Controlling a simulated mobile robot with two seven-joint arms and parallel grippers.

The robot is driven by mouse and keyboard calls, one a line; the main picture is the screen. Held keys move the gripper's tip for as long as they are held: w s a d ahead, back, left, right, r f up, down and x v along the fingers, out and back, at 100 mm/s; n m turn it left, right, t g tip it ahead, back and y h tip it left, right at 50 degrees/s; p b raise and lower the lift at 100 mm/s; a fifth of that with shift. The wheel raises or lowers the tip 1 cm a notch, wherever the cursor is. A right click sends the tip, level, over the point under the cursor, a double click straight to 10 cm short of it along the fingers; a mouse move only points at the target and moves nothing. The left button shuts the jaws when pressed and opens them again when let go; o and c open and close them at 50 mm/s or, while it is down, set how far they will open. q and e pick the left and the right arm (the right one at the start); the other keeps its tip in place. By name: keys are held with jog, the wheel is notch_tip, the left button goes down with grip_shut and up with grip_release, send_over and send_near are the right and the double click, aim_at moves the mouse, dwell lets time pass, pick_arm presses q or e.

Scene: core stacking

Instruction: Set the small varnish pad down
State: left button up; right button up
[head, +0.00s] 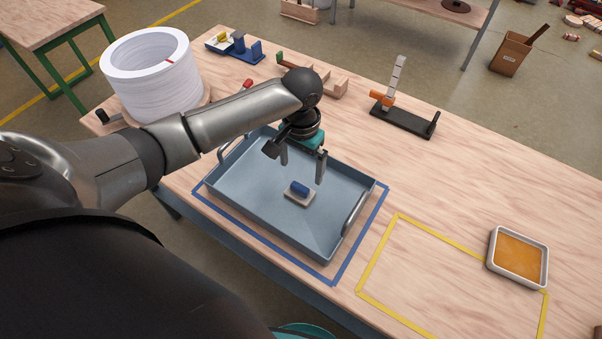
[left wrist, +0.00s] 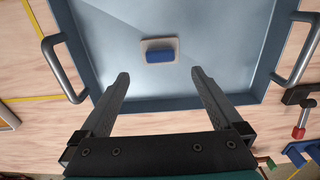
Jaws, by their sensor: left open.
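The small varnish pad (head: 299,193), a pale block with a blue grip on top, lies on the floor of the blue-grey metal tray (head: 255,213). It also shows in the left wrist view (left wrist: 160,54), ahead of my fingertips. My left gripper (head: 304,170) is open and empty above the tray, apart from the pad; its fingers (left wrist: 161,78) stand wide apart in the wrist view. My right gripper is not in view.
The tray has two upright handles and sits within a blue taped outline (head: 335,268). A small tray of amber liquid (head: 518,258) stands at the right, by a yellow taped outline (head: 398,216). A white ring stack (head: 153,80) and a black stand (head: 403,119) are behind.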

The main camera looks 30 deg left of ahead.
pick_arm(q)
notch_tip(320, 180, up, 4)
jog(key=shift+r+p, duration=0.1)
jog(key=shift+p, duration=0.25)
dwell(0.4)
